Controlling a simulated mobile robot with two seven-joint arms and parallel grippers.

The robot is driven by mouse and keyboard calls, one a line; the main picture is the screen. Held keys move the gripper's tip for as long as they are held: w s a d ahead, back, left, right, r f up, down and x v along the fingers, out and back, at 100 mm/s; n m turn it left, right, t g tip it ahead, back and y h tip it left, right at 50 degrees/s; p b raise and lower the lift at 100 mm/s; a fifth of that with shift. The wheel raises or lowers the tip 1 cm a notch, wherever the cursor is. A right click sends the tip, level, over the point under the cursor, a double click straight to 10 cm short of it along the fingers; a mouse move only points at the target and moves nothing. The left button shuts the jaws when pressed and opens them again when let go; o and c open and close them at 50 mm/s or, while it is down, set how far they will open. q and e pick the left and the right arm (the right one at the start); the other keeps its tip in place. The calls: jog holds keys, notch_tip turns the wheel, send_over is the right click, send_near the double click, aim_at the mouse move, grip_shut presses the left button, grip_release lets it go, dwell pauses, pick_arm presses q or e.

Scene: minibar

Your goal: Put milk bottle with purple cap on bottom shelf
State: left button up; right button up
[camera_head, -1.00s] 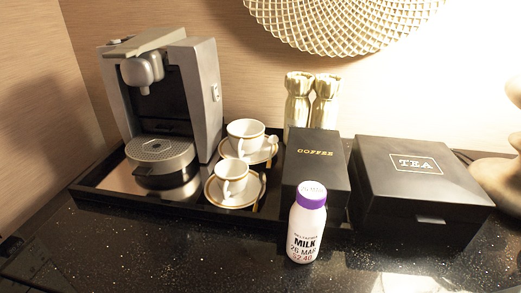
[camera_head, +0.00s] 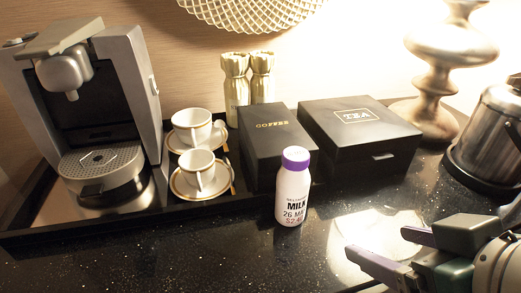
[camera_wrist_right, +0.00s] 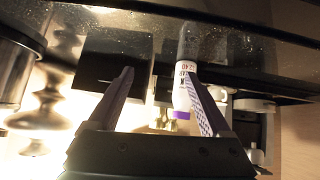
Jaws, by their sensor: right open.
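The milk bottle (camera_head: 293,190), white with a purple cap, stands upright on the dark counter in front of the black coffee box. My right gripper (camera_head: 375,243) is open and empty at the lower right of the head view, to the right of the bottle and apart from it. In the right wrist view the bottle (camera_wrist_right: 184,75) appears upside down, partly behind one finger of the open gripper (camera_wrist_right: 160,95). My left gripper is not in view. No shelf is clearly seen.
A coffee machine (camera_head: 90,110) and two cups (camera_head: 192,128) on saucers stand on a black tray (camera_head: 40,237). The coffee box (camera_head: 270,150), tea box (camera_head: 365,140), lamp base (camera_head: 435,80) and metal bucket (camera_head: 490,135) line the back.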

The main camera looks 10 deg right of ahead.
aim_at(303, 171)
jog(key=w+t+b, duration=0.1)
jog(key=w, duration=0.1)
jog(key=w+t+b, duration=0.1)
jog(key=w+a+t+b, duration=0.1)
jog(key=w+t, duration=0.1)
jog(key=shift+w+f+y, duration=0.2)
jog(key=shift+w+y, duration=0.1)
jog(key=shift+y, duration=0.1)
jog(key=w+a+t+y+b, duration=0.1)
jog(key=w+a+r+n+t+y+b, duration=0.1)
jog(key=a+t+y, duration=0.1)
jog(key=shift+w+r+n+t+b, duration=0.1)
jog(key=shift+r+n+t+b, duration=0.1)
jog(key=shift+n+t+b, duration=0.1)
jog(key=shift+a+r+y, duration=0.2)
jog(key=shift+a+y, duration=0.05)
jog(key=shift+y, duration=0.25)
jog(key=shift+w+a+r+n+t, duration=0.15)
jog(key=shift+w+a+n+t, duration=0.1)
jog(key=shift+n+t, duration=0.05)
jog(key=x, duration=0.9)
jog(key=shift+w+a+r, duration=0.1)
jog(key=shift+w, duration=0.1)
jog(key=c, duration=0.6)
grip_shut()
